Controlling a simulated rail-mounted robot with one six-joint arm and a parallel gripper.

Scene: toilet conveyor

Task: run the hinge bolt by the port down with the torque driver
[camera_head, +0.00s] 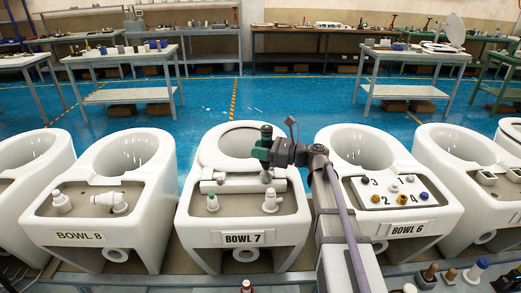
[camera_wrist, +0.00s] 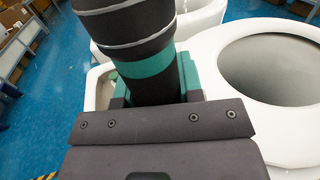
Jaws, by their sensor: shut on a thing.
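My gripper (camera_head: 275,152) is shut on the torque driver (camera_head: 265,134), a dark and green tool held upright over the back deck of bowl 7 (camera_head: 243,262). In the wrist view the black driver (camera_wrist: 130,25) with grey rings and a teal band stands between teal jaws. The driver's lower end is close above the white hinge bar (camera_head: 240,187); I cannot tell whether it touches a bolt. The hinge bolt is not clearly visible, and I cannot tell which fitting is the port.
Bowl 8 (camera_head: 80,252) stands left and bowl 6 (camera_head: 407,245) right, with several numbered caps on its deck. My arm crosses between bowls 7 and 6. Work tables (camera_head: 118,60) with parts stand behind on the blue floor (camera_head: 290,100).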

